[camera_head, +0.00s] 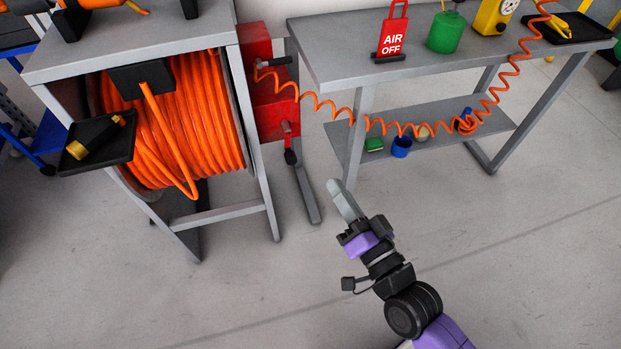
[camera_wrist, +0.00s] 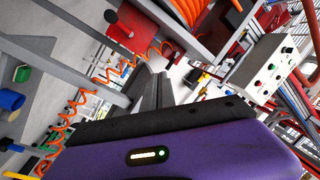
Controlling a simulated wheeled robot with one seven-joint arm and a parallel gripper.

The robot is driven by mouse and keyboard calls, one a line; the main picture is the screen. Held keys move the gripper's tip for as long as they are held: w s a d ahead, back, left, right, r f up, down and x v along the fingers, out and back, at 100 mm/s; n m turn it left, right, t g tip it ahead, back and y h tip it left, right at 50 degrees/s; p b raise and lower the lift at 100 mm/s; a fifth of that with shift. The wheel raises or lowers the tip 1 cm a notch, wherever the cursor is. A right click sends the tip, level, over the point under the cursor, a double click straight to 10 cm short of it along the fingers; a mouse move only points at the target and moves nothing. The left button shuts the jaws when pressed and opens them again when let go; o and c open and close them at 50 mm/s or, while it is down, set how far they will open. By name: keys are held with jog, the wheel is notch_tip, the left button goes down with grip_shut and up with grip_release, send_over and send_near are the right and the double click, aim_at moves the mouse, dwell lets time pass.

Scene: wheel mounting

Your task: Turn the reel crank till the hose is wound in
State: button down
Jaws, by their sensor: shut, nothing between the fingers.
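The hose reel (camera_head: 190,115) holds many turns of orange hose in a grey stand at the left. A strand of hose hangs in front of it, from a black guide block (camera_head: 140,76) down to a low loop. A red crank-like handle with a dark knob (camera_head: 290,156) sticks out below a red box (camera_head: 272,95) on the stand's right side. My gripper (camera_head: 335,186) is shut and empty in mid-view, apart from the handle, to its right and lower in the picture. The closed fingers (camera_wrist: 157,90) also show in the wrist view. Part of the reel is hidden by its frame.
A grey workbench (camera_head: 345,50) stands at the right with a red "AIR OFF" sign (camera_head: 392,35). A coiled orange air line (camera_head: 400,128) sags between box and bench. A black tray (camera_head: 98,143) juts from the stand's left. The floor in front is clear.

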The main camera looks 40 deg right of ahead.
jog(key=w+d+f+m+g+b, duration=0.1)
jog(key=w+d+f+m+b, duration=0.6)
jog(key=d+f, duration=0.25)
send_near(288, 142)
jog(key=w+d+f, duration=0.2)
jog(key=w+d, duration=0.1)
jog(key=shift+w+a+f+g, duration=0.15)
jog(key=shift+a+g, duration=0.15)
jog(key=shift+w+a+f+m+y+b, duration=0.1)
jog(key=shift+a+f+m+y+b, duration=0.1)
jog(key=shift+a+m+y+b, duration=0.4)
